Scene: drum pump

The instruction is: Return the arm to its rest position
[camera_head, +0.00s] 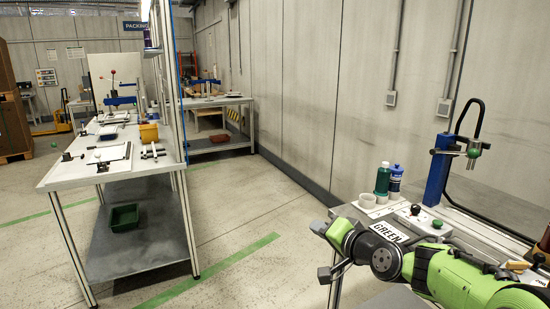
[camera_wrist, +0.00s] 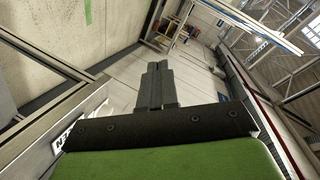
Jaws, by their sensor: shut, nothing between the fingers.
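My gripper (camera_wrist: 155,72) shows in the middle of the wrist view. Its two dark fingers are together, with nothing between them. In the head view my green and grey arm is folded at the lower right, in front of the right-hand bench. The arm covers part of that bench. A green bottle (camera_head: 382,179) and a blue bottle (camera_head: 396,178) stand on the bench behind the arm, apart from it.
A blue post (camera_head: 438,170) with a black hose stands on the right bench. A white sign reading GREEN (camera_head: 389,232) is close to my arm. A long table (camera_head: 70,176) stands at left, with a green bin (camera_head: 124,218) on its lower shelf. The floor between is clear.

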